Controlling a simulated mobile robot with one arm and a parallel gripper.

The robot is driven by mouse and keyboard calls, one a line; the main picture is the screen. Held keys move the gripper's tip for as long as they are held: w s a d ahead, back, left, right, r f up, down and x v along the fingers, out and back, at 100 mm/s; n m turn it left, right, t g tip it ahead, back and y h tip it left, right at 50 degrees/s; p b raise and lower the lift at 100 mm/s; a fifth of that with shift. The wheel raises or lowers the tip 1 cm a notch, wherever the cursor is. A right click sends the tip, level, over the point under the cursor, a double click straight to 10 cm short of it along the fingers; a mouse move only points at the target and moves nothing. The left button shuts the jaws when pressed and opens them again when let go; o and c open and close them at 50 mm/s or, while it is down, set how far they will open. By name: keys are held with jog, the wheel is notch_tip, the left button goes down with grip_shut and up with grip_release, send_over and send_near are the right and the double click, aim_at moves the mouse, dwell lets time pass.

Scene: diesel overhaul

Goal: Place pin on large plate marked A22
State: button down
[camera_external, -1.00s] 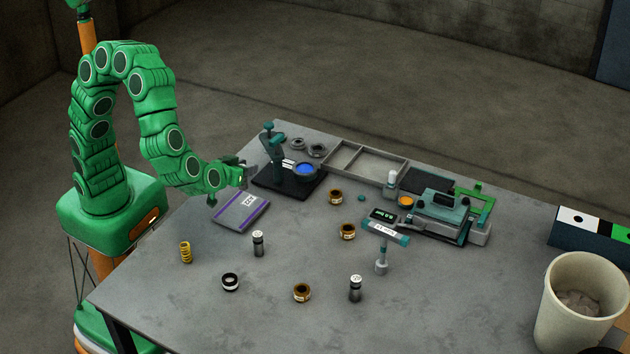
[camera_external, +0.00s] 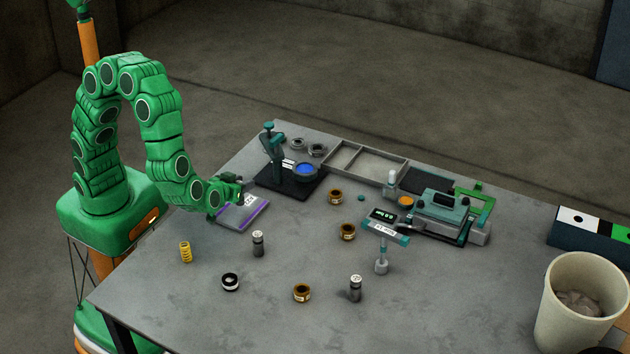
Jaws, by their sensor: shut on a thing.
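My gripper (camera_external: 239,193) is low over the back left part of a flat grey plate with purple edges (camera_external: 250,217). The plate lies on the table and has a white label, partly hidden by the gripper and too small to read. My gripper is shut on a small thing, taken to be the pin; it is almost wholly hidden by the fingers. I cannot tell whether it touches the plate. Two upright metal cylinders with white tops stand on the table, one near the plate (camera_external: 258,244) and one at the front (camera_external: 355,289).
A yellow spring (camera_external: 185,252), a black-and-white ring (camera_external: 230,282) and brass bushings (camera_external: 302,292) lie in front. A dark stand with a blue disc (camera_external: 290,180) is close behind the plate. A grey tray (camera_external: 365,160) and green fixture (camera_external: 440,212) stand farther right.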

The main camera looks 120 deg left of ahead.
jog(key=shift+f, duration=1)
jog(key=shift+f, duration=0.2)
jog(key=c, duration=0.8)
grip_release()
jog(key=shift+r, duration=0.1)
jog(key=shift+d+r, duration=0.1)
jog(key=shift+r, duration=0.05)
jog(key=shift+v, duration=5.9)
